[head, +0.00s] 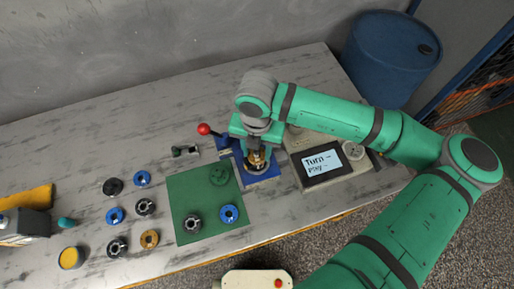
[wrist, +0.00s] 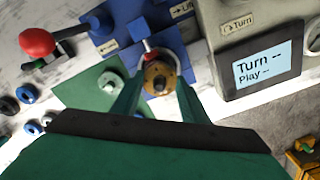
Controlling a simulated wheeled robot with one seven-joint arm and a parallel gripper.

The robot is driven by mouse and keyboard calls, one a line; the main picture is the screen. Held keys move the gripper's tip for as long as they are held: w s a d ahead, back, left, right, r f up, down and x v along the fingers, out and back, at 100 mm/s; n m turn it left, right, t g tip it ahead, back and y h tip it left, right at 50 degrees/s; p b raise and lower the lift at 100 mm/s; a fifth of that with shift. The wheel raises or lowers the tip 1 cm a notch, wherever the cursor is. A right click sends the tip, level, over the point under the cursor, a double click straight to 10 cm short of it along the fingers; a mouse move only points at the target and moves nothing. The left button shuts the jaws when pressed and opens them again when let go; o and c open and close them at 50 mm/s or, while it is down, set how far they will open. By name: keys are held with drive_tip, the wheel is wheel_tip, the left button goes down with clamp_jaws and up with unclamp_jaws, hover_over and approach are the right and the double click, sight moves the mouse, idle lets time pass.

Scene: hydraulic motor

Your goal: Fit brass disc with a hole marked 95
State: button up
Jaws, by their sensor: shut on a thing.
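My gripper (wrist: 158,90) is shut on a brass disc (wrist: 158,77) with a dark centre. The disc is at a blue fixture (wrist: 110,30), over a pale round seat that shows around its far edge. In the head view the brass disc (head: 257,157) is a small patch below my gripper, above the blue base (head: 264,173). Whether it rests on the seat or is held just above it, I cannot tell. No number on the disc is legible.
A red-knobbed lever (head: 204,129) stands left of the fixture. A display box (head: 322,167) reading "Turn --, Play --" stands close on the right. A green mat (head: 205,205) bears several parts. Several blue, dark and brass discs (head: 149,239) lie further left.

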idle(0.3)
drive_tip(key=o, duration=1.3)
drive_tip(key=shift+w, duration=0.1)
drive_tip(key=shift+o, duration=0.7)
drive_tip(key=shift+o, duration=1.4)
drive_tip(key=shift+r, duration=0.1)
drive_tip(key=shift+r, duration=4.2)
